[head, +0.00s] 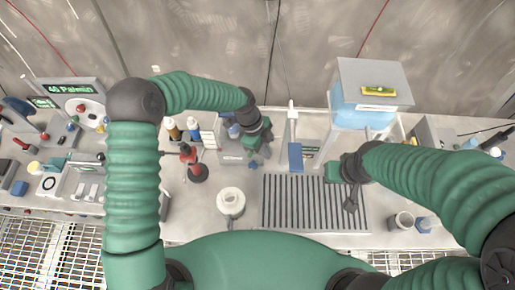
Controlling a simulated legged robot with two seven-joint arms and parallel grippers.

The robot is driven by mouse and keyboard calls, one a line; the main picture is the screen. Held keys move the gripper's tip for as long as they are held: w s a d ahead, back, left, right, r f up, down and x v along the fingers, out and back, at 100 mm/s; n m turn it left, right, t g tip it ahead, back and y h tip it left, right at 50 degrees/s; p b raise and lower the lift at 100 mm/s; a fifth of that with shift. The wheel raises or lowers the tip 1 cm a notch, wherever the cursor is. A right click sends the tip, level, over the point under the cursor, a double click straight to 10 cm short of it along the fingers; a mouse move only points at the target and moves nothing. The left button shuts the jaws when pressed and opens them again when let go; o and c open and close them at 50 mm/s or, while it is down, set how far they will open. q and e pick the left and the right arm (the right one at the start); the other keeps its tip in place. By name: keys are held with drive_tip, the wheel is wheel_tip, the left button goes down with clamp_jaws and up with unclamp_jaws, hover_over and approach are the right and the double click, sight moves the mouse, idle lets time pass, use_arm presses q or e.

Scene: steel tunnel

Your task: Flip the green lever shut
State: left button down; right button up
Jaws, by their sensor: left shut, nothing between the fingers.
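My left gripper (255,148) is shut and empty, above the back middle of the bench. I cannot tell whether the two touch, or how the piece is turned. My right gripper (349,203) points down over the right part of the slatted grate; its finger gap cannot be made out.
A slatted grate (285,205) lies at the bench middle. A blue-filled tank (368,97) stands behind my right gripper. A red-handled fitting (189,157), bottles (173,129) and a white round container (230,202) stand left. Cups (403,220) sit front right.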

use_arm(q)
drive_tip(key=s+b+v, duration=0.1)
drive_tip(key=v, duration=0.9)
drive_tip(key=shift+w+b, duration=0.3)
drive_tip(key=shift+w, duration=0.05)
drive_tip(key=s+a+n+t+y, duration=0.1)
drive_tip(key=s+a+n+t, duration=0.1)
drive_tip(key=s+a+n, duration=0.5)
drive_tip(key=s+a+n+t+y+b, duration=0.1)
drive_tip(key=s+a+n, duration=0.6)
drive_tip(key=n, duration=0.8)
drive_tip(key=a+t+y, duration=0.1)
drive_tip(key=a, duration=0.2)
drive_tip(key=shift+s+f+n, duration=0.2)
drive_tip(key=shift+f+n, duration=0.05)
drive_tip(key=shift+n, duration=0.05)
